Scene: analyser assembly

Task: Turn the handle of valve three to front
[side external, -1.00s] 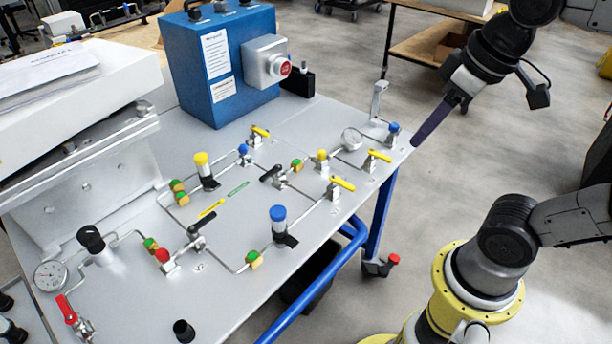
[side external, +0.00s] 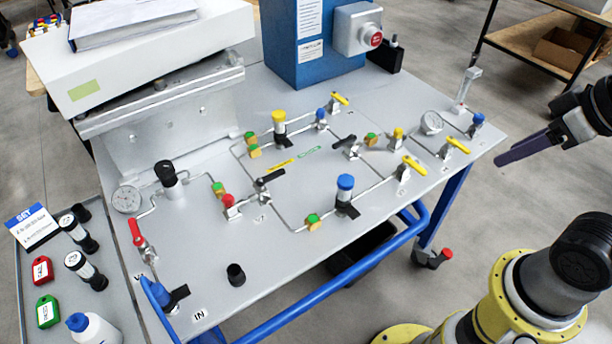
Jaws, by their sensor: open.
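Several lever valves stand on the grey panel (side external: 215,265). One black-handled valve (side external: 268,180) is left of the middle, and another black-handled valve (side external: 346,143) is right of it. Yellow handles sit at the back (side external: 340,99), right of the middle (side external: 414,165) and near the right edge (side external: 458,146). A red handle (side external: 136,231) is at the left. The number labels are too small to tell surely which is valve three. My gripper (side external: 499,160), with long dark purple fingers, is open and empty by the panel's right corner, apart from all the handles.
Thin pipes, blue-capped (side external: 345,190) and yellow-capped (side external: 279,125) fittings and a gauge (side external: 432,122) crowd the panel. A blue box (side external: 295,50) stands at the back, with a white case (side external: 150,45) at the left. The front strip is mostly clear.

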